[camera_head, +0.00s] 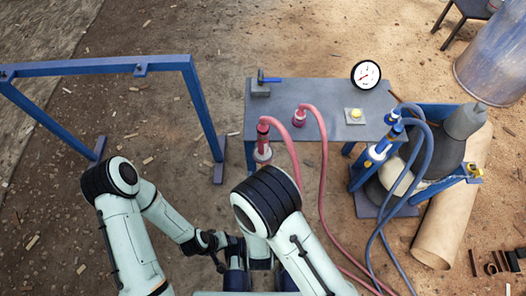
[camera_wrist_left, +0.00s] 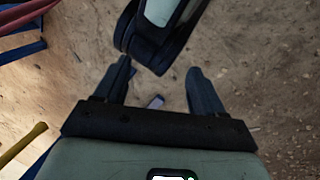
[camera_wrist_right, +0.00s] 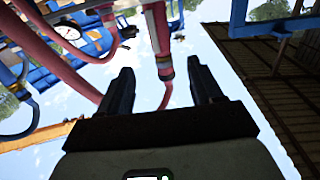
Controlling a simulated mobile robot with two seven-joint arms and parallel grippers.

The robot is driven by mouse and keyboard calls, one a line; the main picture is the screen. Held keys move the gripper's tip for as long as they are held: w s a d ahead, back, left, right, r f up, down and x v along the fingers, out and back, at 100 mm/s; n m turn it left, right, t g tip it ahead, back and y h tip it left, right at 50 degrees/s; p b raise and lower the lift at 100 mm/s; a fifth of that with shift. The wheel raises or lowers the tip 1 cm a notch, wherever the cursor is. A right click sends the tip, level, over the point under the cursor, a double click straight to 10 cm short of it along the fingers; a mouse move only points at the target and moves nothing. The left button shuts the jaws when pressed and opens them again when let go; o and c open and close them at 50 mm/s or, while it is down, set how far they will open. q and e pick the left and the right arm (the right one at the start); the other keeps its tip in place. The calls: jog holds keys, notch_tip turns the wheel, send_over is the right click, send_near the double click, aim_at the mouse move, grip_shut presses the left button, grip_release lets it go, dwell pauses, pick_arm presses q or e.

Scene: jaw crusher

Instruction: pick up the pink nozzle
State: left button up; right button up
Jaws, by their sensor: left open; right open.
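A pink nozzle (camera_head: 299,118) on a pink hose lies at the front edge of the grey table (camera_head: 325,98). That gripper is open and empty, tilted up towards the sky. My left gripper (camera_wrist_left: 161,68) is open and empty, over bare ground.
A round gauge (camera_head: 366,74), a blue-handled tool (camera_head: 266,82) and a yellow button box (camera_head: 355,115) are on the table. Blue hoses (camera_head: 420,150) and a blue-framed machine stand at right. A blue frame (camera_head: 110,66) stands at left. Pink hoses trail towards me.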

aim_at(263, 145)
jog(key=w, duration=1.3)
jog(key=shift+w+d+r+b, duration=0.1)
jog(key=shift+w+r+b, duration=0.15)
jog(key=shift+b, duration=0.1)
jog(key=shift+s, duration=0.1)
grip_shut()
